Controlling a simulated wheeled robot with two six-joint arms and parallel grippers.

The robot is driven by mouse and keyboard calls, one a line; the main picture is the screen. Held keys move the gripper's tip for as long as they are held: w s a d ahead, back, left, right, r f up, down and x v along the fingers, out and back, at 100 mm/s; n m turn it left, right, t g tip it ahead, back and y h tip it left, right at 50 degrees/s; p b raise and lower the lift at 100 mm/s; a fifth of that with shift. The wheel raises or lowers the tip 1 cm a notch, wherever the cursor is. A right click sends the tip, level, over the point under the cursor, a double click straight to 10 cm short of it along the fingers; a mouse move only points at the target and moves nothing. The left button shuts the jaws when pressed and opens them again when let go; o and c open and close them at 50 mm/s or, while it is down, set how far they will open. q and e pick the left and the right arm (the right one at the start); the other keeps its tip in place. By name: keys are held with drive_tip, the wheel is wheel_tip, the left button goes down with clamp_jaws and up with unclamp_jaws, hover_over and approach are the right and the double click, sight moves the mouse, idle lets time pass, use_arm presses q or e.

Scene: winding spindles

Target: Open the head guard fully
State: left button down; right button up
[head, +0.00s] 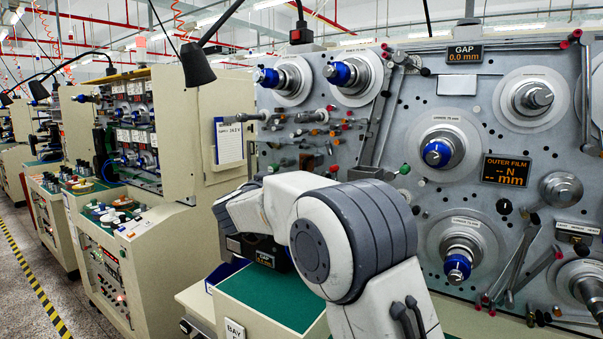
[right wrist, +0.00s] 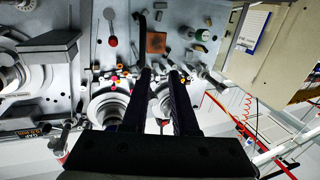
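I cannot tell for certain which part is the head guard. A grey winding-machine panel (head: 440,100) fills the right of the head view, with long grey slanted bars (head: 378,115) between its spindles. My right arm rises from the bottom and reaches left across the panel's lower left; its gripper cannot be made out in the head view. In the right wrist view, my right gripper (right wrist: 160,74) has two dark fingers apart, with no object seen held between them. A thin black rod (right wrist: 142,25) shows just beyond the left finger. My left gripper is not in view.
The GAP display (head: 464,54) reads 0.0 mm. Blue-tipped spindles (head: 437,153) stick out from the panel. A green-topped bench (head: 270,298) stands below my arm. A cream cabinet with a clipboard (head: 229,142) is at left. A striped floor line (head: 35,280) edges the aisle.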

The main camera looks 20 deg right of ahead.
sight(304, 171)
drive_tip(key=shift+m+g+h, duration=0.7)
drive_tip(key=shift+h, duration=0.2)
drive_tip(key=p+x, duration=0.1)
drive_tip(key=x, duration=0.2)
drive_tip(key=s+d+p+x, duration=0.1)
drive_tip(key=x, duration=0.3)
drive_tip(key=p+x, duration=0.2)
drive_tip(key=x, duration=0.1)
drive_tip(key=shift+w+d+r, duration=0.1)
drive_tip(key=shift+d+r, duration=0.05)
drive_tip(key=shift+d, duration=0.35)
drive_tip(key=shift+w+d, duration=0.25)
drive_tip(key=shift+w, duration=0.05)
clamp_jaws()
